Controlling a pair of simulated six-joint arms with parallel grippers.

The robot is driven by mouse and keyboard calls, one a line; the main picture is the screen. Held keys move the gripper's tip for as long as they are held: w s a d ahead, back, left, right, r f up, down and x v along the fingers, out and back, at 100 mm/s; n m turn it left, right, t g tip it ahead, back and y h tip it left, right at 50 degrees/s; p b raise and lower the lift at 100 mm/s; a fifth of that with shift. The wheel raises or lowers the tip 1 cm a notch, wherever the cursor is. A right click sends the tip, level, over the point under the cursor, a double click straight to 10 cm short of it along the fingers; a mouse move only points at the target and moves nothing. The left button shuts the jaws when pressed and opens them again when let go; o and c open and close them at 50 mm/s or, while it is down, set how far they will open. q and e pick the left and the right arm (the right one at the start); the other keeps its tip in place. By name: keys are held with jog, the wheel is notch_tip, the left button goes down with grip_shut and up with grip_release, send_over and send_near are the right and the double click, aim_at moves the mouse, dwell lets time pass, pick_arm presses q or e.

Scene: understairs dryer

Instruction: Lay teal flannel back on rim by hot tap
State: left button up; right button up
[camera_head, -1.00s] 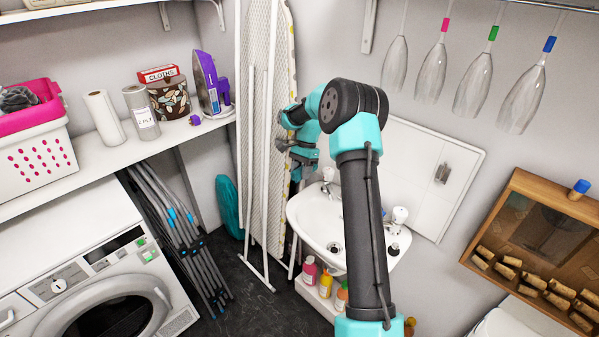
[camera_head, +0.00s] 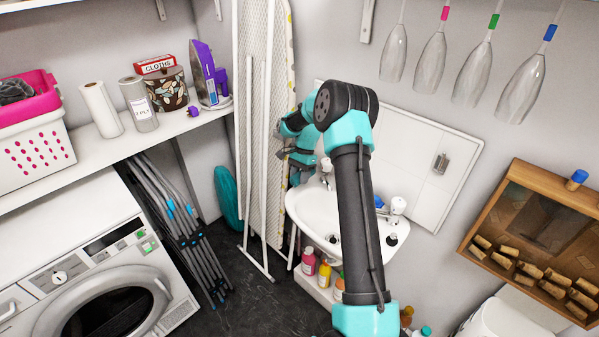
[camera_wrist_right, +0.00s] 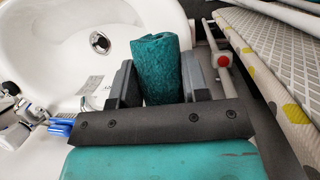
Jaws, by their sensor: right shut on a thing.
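My right gripper (camera_head: 298,166) is at the back left of the white basin (camera_head: 308,212), beside the ironing board. In the right wrist view the gripper (camera_wrist_right: 153,88) is shut on the teal flannel (camera_wrist_right: 158,66), which is rolled or bunched between the fingers over the basin's rim area. The flannel cannot be made out in the head view. One tap (camera_head: 327,172) is close to the gripper at the basin's back left; another tap (camera_head: 397,208) stands at its right. I cannot tell which is hot. My left gripper is not in view.
The ironing board (camera_head: 268,130) stands close on the left of the gripper; it also fills the right of the wrist view (camera_wrist_right: 285,85). Several bottles (camera_head: 324,273) stand below the basin. A white cabinet door (camera_head: 430,170) is behind. Glasses hang at upper right.

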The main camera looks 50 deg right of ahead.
jog(key=shift+f, duration=1.4)
jog(key=o, duration=1)
jog(key=shift+v, duration=3.75)
